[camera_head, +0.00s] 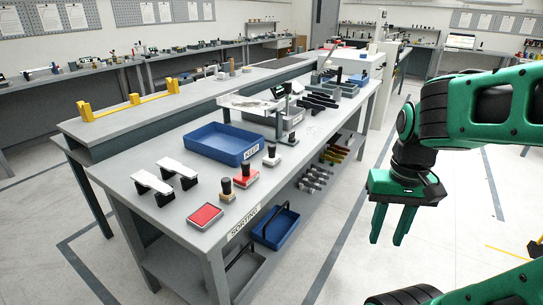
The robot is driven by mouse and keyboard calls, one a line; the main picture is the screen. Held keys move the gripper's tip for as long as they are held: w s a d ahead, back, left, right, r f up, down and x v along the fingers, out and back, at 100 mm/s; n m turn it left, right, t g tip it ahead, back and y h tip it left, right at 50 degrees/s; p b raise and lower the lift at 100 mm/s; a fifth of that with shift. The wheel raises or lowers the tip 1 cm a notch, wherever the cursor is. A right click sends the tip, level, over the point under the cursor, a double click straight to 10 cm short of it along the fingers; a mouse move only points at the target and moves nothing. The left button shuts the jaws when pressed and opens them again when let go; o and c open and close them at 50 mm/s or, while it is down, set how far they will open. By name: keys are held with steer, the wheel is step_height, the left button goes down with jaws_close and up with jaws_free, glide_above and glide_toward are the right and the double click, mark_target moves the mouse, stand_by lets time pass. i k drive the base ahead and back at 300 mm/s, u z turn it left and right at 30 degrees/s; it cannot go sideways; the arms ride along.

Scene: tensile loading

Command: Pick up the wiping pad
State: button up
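My gripper (388,242) hangs over the floor to the right of the grey bench, fingers pointing down. The fingers are apart with nothing between them. I cannot tell for sure which thing is the wiping pad. A flat red pad in a grey case (205,215) lies at the bench's near end. Behind it stand black-handled pieces: one with a tan base (227,191), one with a red base (245,177) and one with a pale base (271,155). All are well left of my gripper and apart from it.
The grey bench (140,222) carries a blue "KEEP" tray (205,155), two white-topped black pieces (153,183) and several dark parts farther back. A blue bin (273,235) sits on its lower shelf. Floor between bench and arm is clear.

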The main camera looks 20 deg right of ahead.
mark_target(270, 161)
steer(key=i, duration=0.85)
steer(key=u, duration=0.05)
